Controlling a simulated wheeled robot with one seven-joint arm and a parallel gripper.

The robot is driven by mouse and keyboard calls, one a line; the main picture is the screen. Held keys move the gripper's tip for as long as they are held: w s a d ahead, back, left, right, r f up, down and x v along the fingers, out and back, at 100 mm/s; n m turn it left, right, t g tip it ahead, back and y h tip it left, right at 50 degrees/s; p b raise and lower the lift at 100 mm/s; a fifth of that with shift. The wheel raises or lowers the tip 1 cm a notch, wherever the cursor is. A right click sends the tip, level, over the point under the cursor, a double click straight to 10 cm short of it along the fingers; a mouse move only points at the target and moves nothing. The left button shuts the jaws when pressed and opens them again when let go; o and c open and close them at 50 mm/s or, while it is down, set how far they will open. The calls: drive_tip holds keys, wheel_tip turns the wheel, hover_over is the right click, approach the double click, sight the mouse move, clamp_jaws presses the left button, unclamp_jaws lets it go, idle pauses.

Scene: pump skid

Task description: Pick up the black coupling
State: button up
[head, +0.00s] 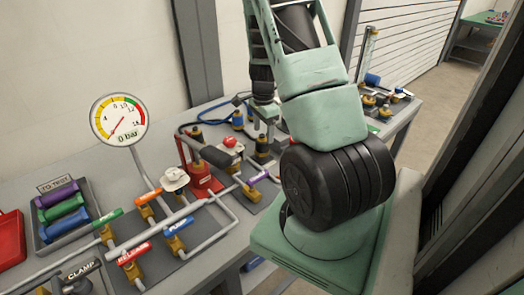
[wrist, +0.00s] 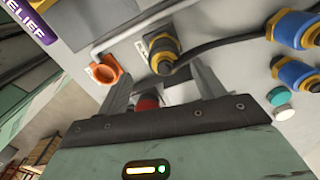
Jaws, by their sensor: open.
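The black coupling (wrist: 164,52), with a yellow collar, stands on the grey panel in the wrist view, just beyond my fingertips. A dark hose or cable runs right from near it. A black-and-yellow fitting in the head view (head: 262,146) appears to be the same coupling, below my gripper (head: 263,108). In the wrist view my gripper (wrist: 157,72) is open, its two fingers apart on either side of a red-topped part (wrist: 148,103) seen in the gap. I see nothing held. The gripper's body hides the lower part of the scene in the wrist view.
Blue-and-yellow couplings (wrist: 291,29) stand to the right, near a teal button (wrist: 278,96). An orange cap (wrist: 103,71) is left of the black coupling. Pipes with tagged valves and a gauge (head: 119,119) marked 0 bar crowd the bench's left side.

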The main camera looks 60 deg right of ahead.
sight(262, 139)
drive_tip(key=shift+w+d+f+p, duration=0.15)
drive_tip(key=shift+f+p, duration=0.35)
drive_tip(key=shift+f, duration=1.1)
drive_tip(key=shift+w+f+p, duration=0.1)
drive_tip(key=shift+f+p, duration=0.4)
drive_tip(key=shift+f, duration=1.1)
drive_tip(key=c, duration=1.2)
drive_tip(key=shift+r, duration=0.15)
wheel_tip(262, 139, up, 10)
drive_tip(key=shift+f+b, duration=0.1)
drive_tip(key=shift+b, duration=0.9)
